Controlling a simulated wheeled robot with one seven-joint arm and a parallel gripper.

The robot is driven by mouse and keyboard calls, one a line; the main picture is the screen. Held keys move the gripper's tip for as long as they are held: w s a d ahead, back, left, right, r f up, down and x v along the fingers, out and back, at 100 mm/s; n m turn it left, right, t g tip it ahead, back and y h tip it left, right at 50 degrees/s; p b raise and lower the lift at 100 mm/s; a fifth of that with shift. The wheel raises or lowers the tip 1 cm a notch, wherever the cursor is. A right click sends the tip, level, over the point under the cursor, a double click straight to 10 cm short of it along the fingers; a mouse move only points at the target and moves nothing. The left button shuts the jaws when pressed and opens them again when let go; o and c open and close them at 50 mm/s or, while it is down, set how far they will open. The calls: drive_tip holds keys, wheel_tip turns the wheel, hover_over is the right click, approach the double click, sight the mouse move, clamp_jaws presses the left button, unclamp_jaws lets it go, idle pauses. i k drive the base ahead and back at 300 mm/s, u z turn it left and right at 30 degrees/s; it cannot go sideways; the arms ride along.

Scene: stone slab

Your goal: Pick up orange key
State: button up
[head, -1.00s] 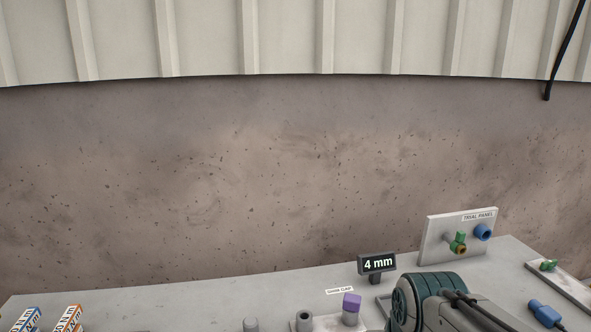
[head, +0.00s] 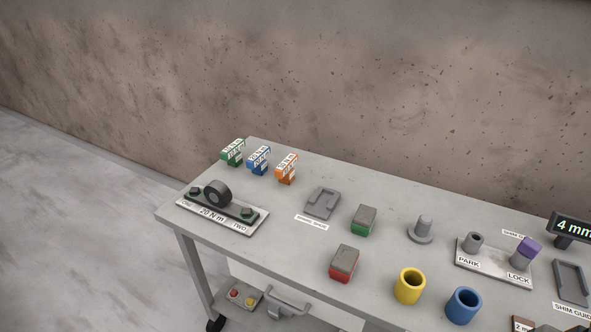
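A small upright orange block (head: 287,170) with a white printed label stands near the back left of the table; it is the only orange object that shows clearly, and its label is too small to read surely. A blue block (head: 258,161) and a green block (head: 233,153) of the same kind stand in a row to its left. My gripper is not in view.
The grey table (head: 265,265) also bears a "20 N m" plate (head: 235,221), a grey fixture (head: 323,202), green (head: 363,221) and red (head: 344,263) blocks, yellow (head: 409,287) and blue (head: 464,305) cups, and a PARK/LOCK plate (head: 487,268). A wall stands behind.

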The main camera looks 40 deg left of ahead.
sight(286, 172)
drive_tip(key=z, duration=0.05)
drive_tip(key=k, duration=0.15)
drive_tip(key=z, duration=1.35)
drive_tip(key=i, duration=0.45)
drive_tip(key=u, duration=3.25)
